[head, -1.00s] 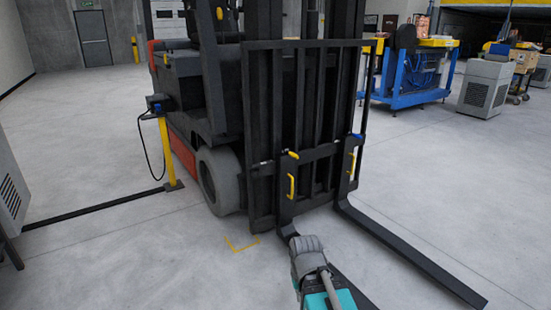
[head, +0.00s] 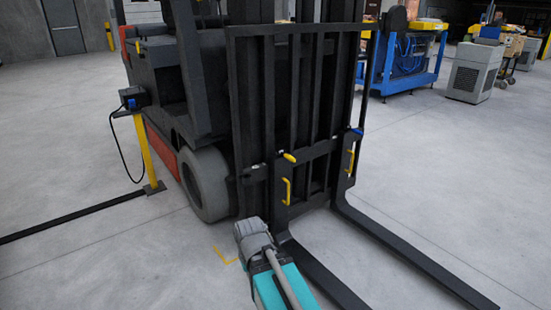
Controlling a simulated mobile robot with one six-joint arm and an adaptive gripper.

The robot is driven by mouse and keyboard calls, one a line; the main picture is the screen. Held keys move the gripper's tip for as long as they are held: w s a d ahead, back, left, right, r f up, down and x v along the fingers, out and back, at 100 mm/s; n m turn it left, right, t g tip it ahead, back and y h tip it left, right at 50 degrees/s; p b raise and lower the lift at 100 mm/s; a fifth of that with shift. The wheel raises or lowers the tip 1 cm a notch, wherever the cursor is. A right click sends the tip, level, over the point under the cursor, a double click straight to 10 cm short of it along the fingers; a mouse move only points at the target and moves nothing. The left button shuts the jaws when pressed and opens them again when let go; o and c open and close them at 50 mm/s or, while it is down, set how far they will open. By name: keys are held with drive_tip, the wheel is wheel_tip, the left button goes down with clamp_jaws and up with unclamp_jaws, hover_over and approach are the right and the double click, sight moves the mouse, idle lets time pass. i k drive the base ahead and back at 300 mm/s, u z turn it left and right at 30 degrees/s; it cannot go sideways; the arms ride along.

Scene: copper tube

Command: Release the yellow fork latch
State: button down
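A forklift carriage with two black forks stands ahead. A small yellow latch (head: 289,157) sits at the top of the left fork's upright shank (head: 283,205). It appears tilted, with its end towards the lower right. A yellow handle (head: 287,191) is fixed to the shank below it. The right fork (head: 415,257) has a similar handle (head: 350,162) and a blue latch (head: 357,131) at its top. My arm, grey and teal, rises from the bottom edge and ends in view left of the left fork, below the latch. My gripper's fingers are not visible.
The forklift's grey wheel (head: 205,184) and a yellow post (head: 146,155) with a cable stand to the left. Both forks extend forward low over the floor. A blue workbench (head: 400,65) stands at the back right. Open floor lies left and right.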

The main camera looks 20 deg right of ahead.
sight(289, 157)
drive_tip(key=z, duration=0.2)
drive_tip(key=i, duration=0.85)
drive_tip(key=z, duration=0.5)
